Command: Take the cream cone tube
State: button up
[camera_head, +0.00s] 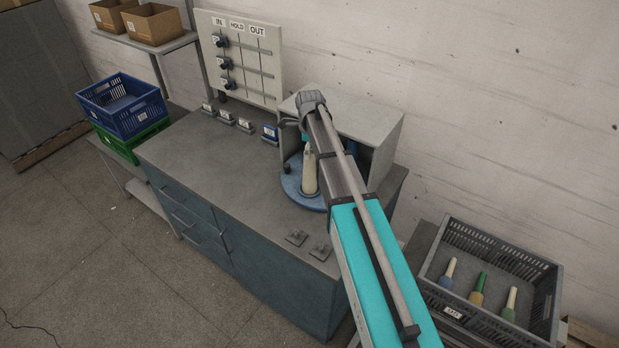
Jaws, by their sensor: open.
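A cream cone tube (310,174) stands upright on a round blue plate (291,187) at the front of a grey box-shaped housing (382,132) on the workbench. My arm comes in from the lower right and passes in front of the housing. It covers the right side of the plate and part of the housing's opening. The far end of my arm is above and just behind the tube's top in the picture.
A dark grey crate (545,275) at the right holds three cones with coloured lower parts. A blue crate (122,107) sits on a green crate (148,138) at the left. A board (238,60) marked IN, HOLD, OUT stands behind. The bench top's left half (205,160) is mostly clear.

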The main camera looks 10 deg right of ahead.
aim_at(310, 162)
jog(key=shift+f, duration=0.15)
notch_tip(310, 162, down, 5)
jog(key=b, duration=0.5)
dwell(0.3)
dwell(0.5)
jog(key=shift+s, duration=0.1)
jog(key=c, duration=1.1)
